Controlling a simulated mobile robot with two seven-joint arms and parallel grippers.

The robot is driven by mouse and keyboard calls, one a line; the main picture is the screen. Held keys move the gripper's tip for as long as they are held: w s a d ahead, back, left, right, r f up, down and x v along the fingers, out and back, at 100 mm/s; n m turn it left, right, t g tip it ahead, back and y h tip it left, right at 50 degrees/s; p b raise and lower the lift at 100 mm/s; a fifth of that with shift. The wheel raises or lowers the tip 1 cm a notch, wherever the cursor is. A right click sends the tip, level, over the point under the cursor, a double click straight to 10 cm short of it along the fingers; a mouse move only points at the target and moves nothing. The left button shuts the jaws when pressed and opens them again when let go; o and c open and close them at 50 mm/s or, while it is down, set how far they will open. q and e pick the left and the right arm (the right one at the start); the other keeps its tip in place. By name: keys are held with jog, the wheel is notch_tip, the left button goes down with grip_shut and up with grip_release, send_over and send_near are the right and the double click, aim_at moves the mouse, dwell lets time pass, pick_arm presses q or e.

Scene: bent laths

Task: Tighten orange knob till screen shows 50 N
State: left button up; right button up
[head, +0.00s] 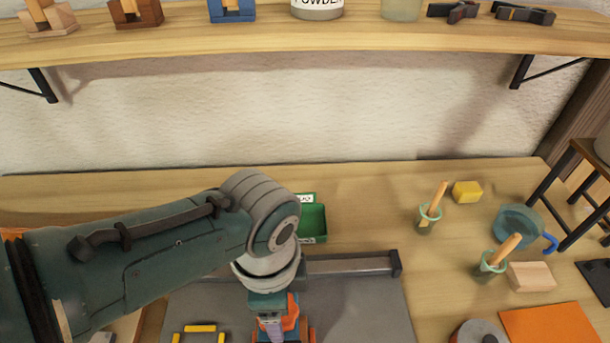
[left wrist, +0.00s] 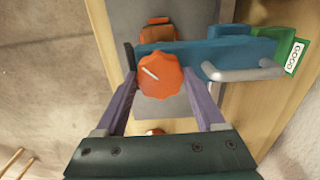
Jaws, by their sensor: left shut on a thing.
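The orange knob (left wrist: 160,75), round with a white pointer line, sits between the fingers of my left gripper (left wrist: 161,82) in the left wrist view. The line points to the upper left. The gripper's purple fingers are shut on the knob from both sides. Behind it is a blue bar (left wrist: 245,50) with a grey handle-like rod. In the head view my left gripper (head: 271,326) points down over the grey plate at the bottom edge, beside orange parts (head: 292,312). My arm hides much of the fixture. No screen reading can be made out. My right gripper is not in view.
A green tray (head: 313,222) with a white label stands behind my left arm. A grey rail (head: 350,265) lies across the plate (head: 365,310). Glue pots with brushes (head: 430,215), a yellow block (head: 467,192) and a tape roll (head: 518,224) stand right. A shelf (head: 400,35) runs above.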

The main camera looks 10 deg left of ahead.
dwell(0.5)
pick_arm(q)
jog(key=o, duration=1.3)
jog(key=shift+o, duration=0.2)
notch_tip(320, 180, up, 9)
jog(key=p, duration=0.4)
jog(key=shift+f, duration=0.15)
jog(key=shift+r, duration=0.65)
